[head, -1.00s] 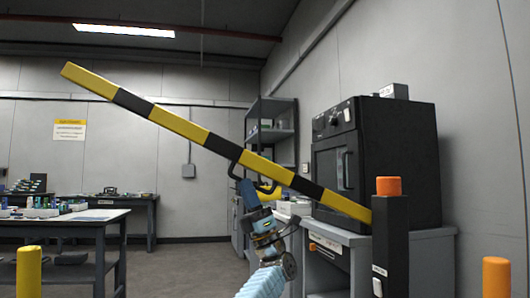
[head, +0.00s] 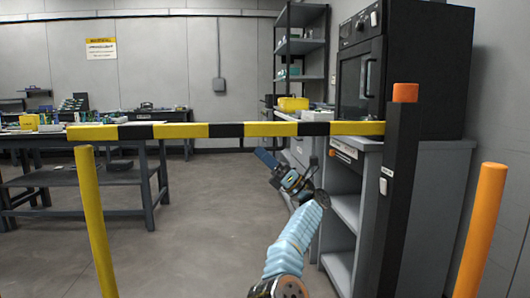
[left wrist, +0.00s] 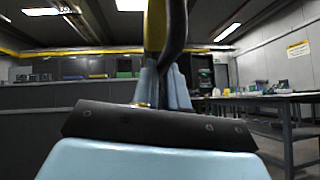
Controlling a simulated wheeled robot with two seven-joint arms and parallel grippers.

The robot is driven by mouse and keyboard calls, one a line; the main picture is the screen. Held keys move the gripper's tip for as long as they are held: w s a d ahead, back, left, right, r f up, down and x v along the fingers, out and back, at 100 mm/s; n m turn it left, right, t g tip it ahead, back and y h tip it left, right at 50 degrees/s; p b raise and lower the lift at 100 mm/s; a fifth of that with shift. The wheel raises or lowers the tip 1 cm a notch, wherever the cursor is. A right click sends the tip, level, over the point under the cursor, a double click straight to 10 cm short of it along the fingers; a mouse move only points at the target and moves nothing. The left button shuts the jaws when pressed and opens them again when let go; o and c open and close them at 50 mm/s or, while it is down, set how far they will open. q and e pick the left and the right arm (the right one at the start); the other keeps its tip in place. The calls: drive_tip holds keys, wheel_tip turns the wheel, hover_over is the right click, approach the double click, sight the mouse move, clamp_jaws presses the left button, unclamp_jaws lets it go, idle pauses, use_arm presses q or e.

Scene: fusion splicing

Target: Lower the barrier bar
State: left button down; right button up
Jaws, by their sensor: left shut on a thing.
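The yellow-and-black barrier bar (head: 270,129) lies about level across the head view. Its right end meets the dark post (head: 400,200) with an orange cap. Its left end shows just above the top of a yellow post (head: 95,225); I cannot tell whether they touch. My left gripper (head: 267,158) is just below the bar, right of its middle. In the left wrist view a dark curved handle (left wrist: 173,45) runs down between the light-blue fingers, which are shut on it. The handle is not clear in the head view. My right gripper is out of view.
An orange post (head: 480,230) stands at the right front. A grey cabinet (head: 432,215) with a black oven-like machine (head: 430,65) is behind the dark post. A workbench (head: 150,180) with small items is at the left. The floor between is clear.

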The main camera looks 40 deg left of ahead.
use_arm(q)
drive_tip(key=shift+w+f, duration=0.1)
drive_tip(key=shift+f, duration=0.25)
drive_tip(key=c, duration=1.3)
unclamp_jaws()
drive_tip(key=shift+o, duration=0.7)
drive_tip(key=shift+r, duration=0.1)
drive_tip(key=p+v, duration=0.6)
drive_tip(key=v, duration=0.6)
